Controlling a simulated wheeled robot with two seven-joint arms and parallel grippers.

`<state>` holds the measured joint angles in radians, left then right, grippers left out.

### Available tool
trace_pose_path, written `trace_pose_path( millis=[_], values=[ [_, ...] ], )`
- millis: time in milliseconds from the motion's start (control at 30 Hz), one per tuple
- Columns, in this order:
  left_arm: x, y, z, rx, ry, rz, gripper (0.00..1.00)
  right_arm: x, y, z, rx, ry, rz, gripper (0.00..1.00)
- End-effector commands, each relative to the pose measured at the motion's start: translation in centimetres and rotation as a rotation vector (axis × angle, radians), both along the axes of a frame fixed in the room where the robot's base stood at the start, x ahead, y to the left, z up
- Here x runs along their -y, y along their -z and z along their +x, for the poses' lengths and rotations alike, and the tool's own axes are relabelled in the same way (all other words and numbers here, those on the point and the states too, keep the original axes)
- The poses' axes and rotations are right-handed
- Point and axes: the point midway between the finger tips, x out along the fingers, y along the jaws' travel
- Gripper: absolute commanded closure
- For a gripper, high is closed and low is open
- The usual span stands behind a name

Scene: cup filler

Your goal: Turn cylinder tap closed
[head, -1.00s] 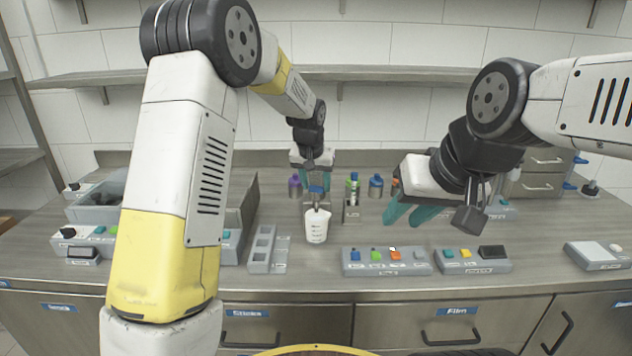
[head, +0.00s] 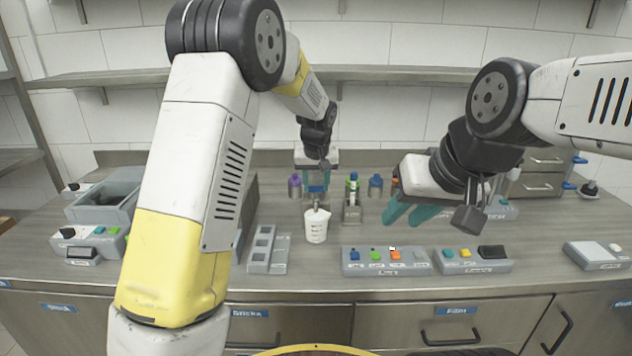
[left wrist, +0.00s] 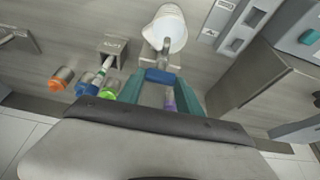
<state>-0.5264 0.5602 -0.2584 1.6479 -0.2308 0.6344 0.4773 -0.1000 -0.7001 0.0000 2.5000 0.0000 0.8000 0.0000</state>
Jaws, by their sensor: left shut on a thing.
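The tap has a blue handle (head: 316,189) and stands at the back middle of the bench. My left gripper (left wrist: 160,84) is around the blue handle (left wrist: 162,76), its teal fingers shut on it from both sides. A white cup (head: 316,227) stands upright below the tap's spout, and it also shows in the left wrist view (left wrist: 166,30). The tap's body is mostly hidden behind my gripper. My right gripper (head: 403,219) hangs over the bench to the right, open and empty.
Cylinders with purple (head: 295,186), green and blue (head: 376,186) tops stand around the tap. A small grey holder (head: 352,211) is right of the cup.

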Motion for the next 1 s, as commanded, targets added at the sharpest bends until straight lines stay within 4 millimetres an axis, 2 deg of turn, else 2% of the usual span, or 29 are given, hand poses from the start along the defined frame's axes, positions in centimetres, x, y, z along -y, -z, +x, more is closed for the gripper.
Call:
trace_pose_path(
  millis=[33, 133, 467, 567, 833, 1000],
  values=[
    [0.0, -0.1, 0.0, 0.001, -0.001, -0.002, 0.54, 0.0, 0.0, 0.0, 0.000, 0.000, 0.000, 0.67],
    [0.0, -0.1, 0.0, 0.001, -0.001, -0.002, 0.36, 0.0, 0.0, 0.0, 0.000, 0.000, 0.000, 0.67],
    [0.0, -0.2, 0.0, 0.001, 0.000, -0.001, 0.36, 0.0, 0.0, 0.0, 0.000, 0.000, 0.000, 0.67],
    [0.0, -1.1, -0.4, 0.003, 0.001, -0.002, 0.36, 0.0, 0.0, 0.0, 0.000, 0.000, 0.000, 0.67],
    [0.0, -5.3, -2.1, 0.004, 0.001, -0.002, 0.36, 0.0, 0.0, 0.0, 0.000, 0.000, 0.000, 0.67],
    [0.1, -6.9, -2.8, 0.002, 0.002, -0.001, 0.36, 0.0, 0.0, 0.0, 0.000, 0.000, 0.000, 0.67]
  ],
)
